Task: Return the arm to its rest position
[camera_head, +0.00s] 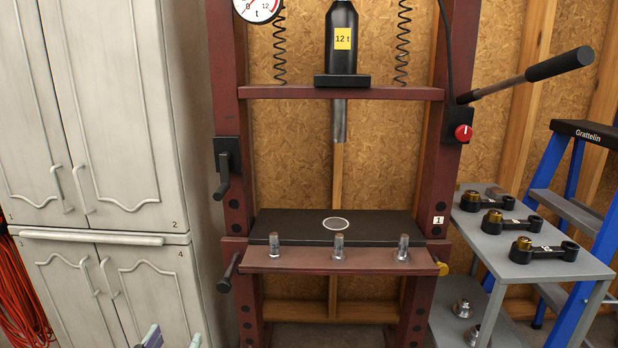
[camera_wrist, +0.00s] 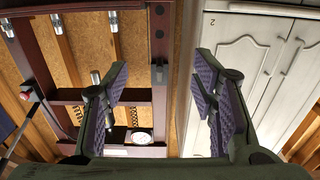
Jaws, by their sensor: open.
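My gripper (camera_wrist: 164,90) shows in the wrist view with its two purple-padded fingers spread wide apart and nothing between them. In the head view only the tips of my gripper (camera_head: 172,339) show at the bottom edge, left of the press and in front of the white cabinet. The rest of my arm is out of the picture there, so its full pose cannot be told. The fingers appear clear of the press and the cabinet.
A dark red press frame (camera_head: 224,100) stands in the middle, with several metal pins on its front ledge (camera_head: 305,266). A white cabinet (camera_head: 110,120) stands left. A grey cart (camera_head: 500,258) holding black arms and a blue ladder (camera_head: 560,170) stand right. A lever (camera_head: 562,65) juts out.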

